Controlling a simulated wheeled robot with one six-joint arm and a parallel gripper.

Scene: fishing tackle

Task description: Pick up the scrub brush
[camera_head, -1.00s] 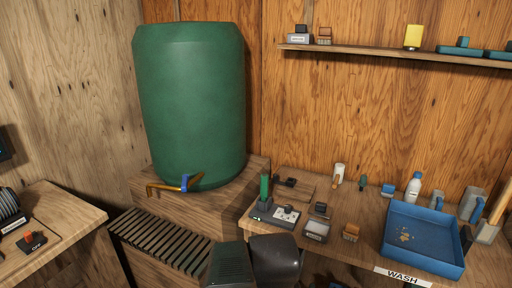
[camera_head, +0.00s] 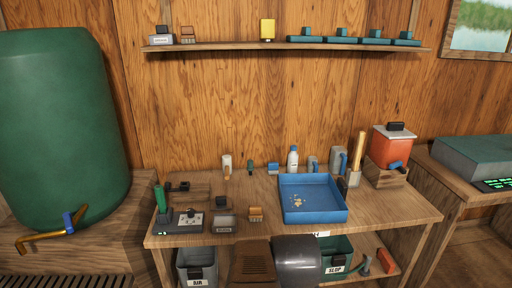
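I cannot say for certain which thing is the scrub brush. Parts of my own arm show at the bottom middle, in front of the bench. My gripper's fingertips are not visible, and nothing is seen held.
The wash bench (camera_head: 390,214) also carries a grey box (camera_head: 223,224), a white bottle (camera_head: 292,160) and a red-orange container (camera_head: 392,146). Bins (camera_head: 197,268) stand below. A green barrel (camera_head: 62,130) with a tap is at left. The bench's right front is clear.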

